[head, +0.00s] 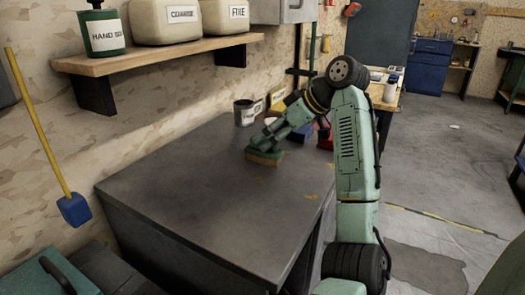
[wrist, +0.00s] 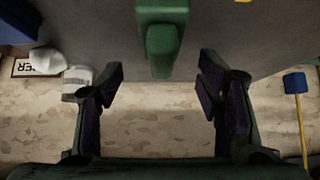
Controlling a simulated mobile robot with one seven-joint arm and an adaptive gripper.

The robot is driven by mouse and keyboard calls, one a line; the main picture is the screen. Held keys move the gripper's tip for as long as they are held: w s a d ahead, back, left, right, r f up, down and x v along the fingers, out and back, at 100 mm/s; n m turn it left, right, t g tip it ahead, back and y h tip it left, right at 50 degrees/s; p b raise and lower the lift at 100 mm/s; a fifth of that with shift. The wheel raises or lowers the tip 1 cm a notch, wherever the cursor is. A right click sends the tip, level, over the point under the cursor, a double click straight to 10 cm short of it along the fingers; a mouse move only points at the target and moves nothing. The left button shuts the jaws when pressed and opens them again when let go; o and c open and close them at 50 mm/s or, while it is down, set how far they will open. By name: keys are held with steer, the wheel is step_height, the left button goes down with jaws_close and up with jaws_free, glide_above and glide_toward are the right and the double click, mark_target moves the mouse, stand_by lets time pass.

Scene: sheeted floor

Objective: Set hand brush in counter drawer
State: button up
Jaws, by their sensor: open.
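The hand brush (head: 264,158), green with a tan bristle block, lies on the dark grey counter (head: 190,190) near its far end. In the wrist view its green handle (wrist: 161,45) points toward the space between my fingers. My gripper (head: 270,141) is low over the brush at the end of my outstretched arm. In the wrist view my gripper (wrist: 162,75) is open, with one finger on each side of the handle's line and clear gaps to both. Whether the fingertips overlap the handle in depth is hard to tell. I can make out no open counter drawer.
A paint can (head: 245,112) stands behind the brush by the wall. A wooden shelf (head: 155,55) with labelled containers overhangs the counter. A yellow-handled blue broom (head: 74,208) hangs at left. The counter's near top is clear, with open floor (head: 430,180) at right.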

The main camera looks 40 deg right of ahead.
mark_target(257, 146)
steer(key=p+x, duration=0.1)
steer(key=x, duration=0.5)
steer(key=shift+a+f, duration=0.15)
steer(key=shift+f, duration=0.05)
steer(key=c, duration=1.4)
